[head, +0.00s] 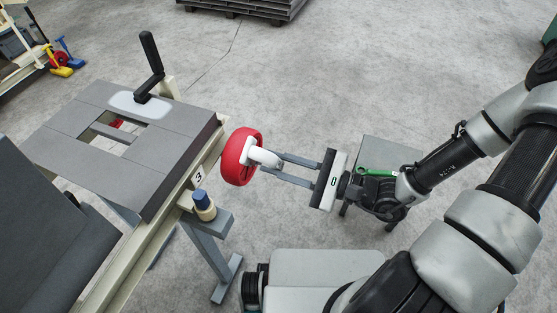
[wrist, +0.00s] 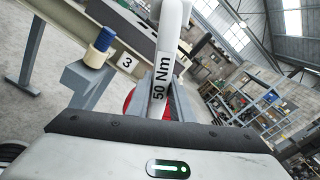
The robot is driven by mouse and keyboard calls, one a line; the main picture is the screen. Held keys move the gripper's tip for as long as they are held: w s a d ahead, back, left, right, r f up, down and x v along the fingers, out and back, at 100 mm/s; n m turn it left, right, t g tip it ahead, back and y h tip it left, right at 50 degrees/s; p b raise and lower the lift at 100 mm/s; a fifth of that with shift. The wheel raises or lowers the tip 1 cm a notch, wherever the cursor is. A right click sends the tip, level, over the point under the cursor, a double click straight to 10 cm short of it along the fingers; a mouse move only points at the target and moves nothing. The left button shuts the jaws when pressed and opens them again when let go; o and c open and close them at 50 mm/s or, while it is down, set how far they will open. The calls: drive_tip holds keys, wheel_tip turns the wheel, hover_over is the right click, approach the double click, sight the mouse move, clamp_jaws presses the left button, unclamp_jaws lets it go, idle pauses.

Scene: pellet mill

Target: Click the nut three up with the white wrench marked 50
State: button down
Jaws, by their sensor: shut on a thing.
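My gripper (head: 275,163) is shut on the white wrench (head: 264,156) and holds it beside the frame's right edge. In the wrist view the wrench (wrist: 166,60) reads "50 Nm" and runs up out of the picture. A red round disc (head: 239,157) shows at the wrench's far end; I cannot tell whether it is joined to it. A number 3 label (head: 199,176) is on the cream frame rail. Near it, a blue-topped cream cylinder (head: 203,202) stands on a grey bracket, left of the wrench in the wrist view (wrist: 98,50). No nut is clearly made out.
A grey slotted bench top (head: 80,131) with a black crank handle (head: 150,60) lies left of my gripper. A small grey table (head: 390,150) with a green tool (head: 377,171) stands behind my wrist. A dark pallet (head: 250,8) is far back. Open floor lies between.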

drive_tip(key=shift+a+r, duration=0.1)
idle(0.3)
drive_tip(key=shift+x, duration=0.75)
drive_tip(key=shift+w+a, duration=0.1)
drive_tip(key=shift+a, duration=0.1)
drive_tip(key=shift+w+a, duration=0.1)
drive_tip(key=shift+a, duration=0.25)
drive_tip(key=shift+w+a, duration=0.3)
drive_tip(key=shift+a, duration=0.5)
idle(0.4)
drive_tip(key=shift+w+a, duration=0.3)
drive_tip(key=shift+a, duration=0.35)
